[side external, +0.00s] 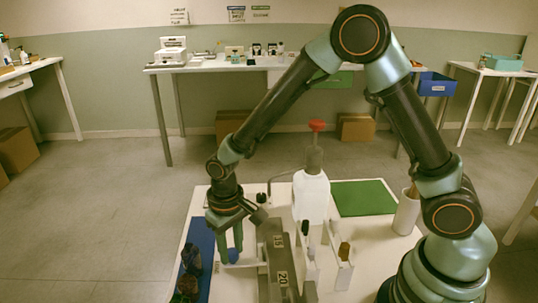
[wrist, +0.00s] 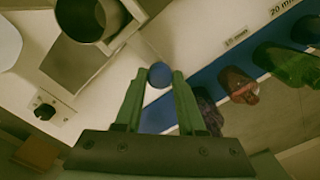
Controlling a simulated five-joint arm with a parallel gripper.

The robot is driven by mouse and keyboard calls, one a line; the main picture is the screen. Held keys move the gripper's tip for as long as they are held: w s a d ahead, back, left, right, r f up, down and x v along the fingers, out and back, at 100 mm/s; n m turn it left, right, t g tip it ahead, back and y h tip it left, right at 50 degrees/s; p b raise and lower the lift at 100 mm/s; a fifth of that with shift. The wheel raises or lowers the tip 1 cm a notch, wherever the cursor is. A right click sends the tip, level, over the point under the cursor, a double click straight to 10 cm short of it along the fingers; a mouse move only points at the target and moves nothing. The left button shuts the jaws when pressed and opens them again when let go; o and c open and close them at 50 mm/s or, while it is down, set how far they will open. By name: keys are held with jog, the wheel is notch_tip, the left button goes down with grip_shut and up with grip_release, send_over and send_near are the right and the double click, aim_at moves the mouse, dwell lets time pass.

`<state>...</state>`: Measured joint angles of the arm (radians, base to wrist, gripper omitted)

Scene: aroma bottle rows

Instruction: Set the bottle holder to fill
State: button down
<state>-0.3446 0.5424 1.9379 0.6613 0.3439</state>
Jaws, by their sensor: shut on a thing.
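My gripper (side external: 231,258) points down at the left part of the white table. Its green fingers are shut on a small blue round piece, seen between the fingertips in the wrist view (wrist: 160,75). What the piece belongs to is hidden by the fingers. A pale fixture with a round dark opening (wrist: 85,20), perhaps the bottle holder, is at the upper left of the wrist view. In the side view, a grey angled piece marked 15 and 20 (side external: 279,262) stands just right of my gripper.
A white bottle with a red top (side external: 311,195) stands behind the grey piece. A blue strip (side external: 203,238) with several dark bottles lies at the left edge. A green mat (side external: 363,198) at the back right is clear. A white cup (side external: 406,212) stands at right.

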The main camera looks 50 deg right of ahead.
jog(key=w+d, duration=0.8)
jog(key=shift+w+d, duration=0.1)
jog(key=shift+w, duration=0.05)
jog(key=c, duration=0.5)
grip_release()
jog(key=shift+r, duration=0.1)
notch_tip(320, 180, up, 12)
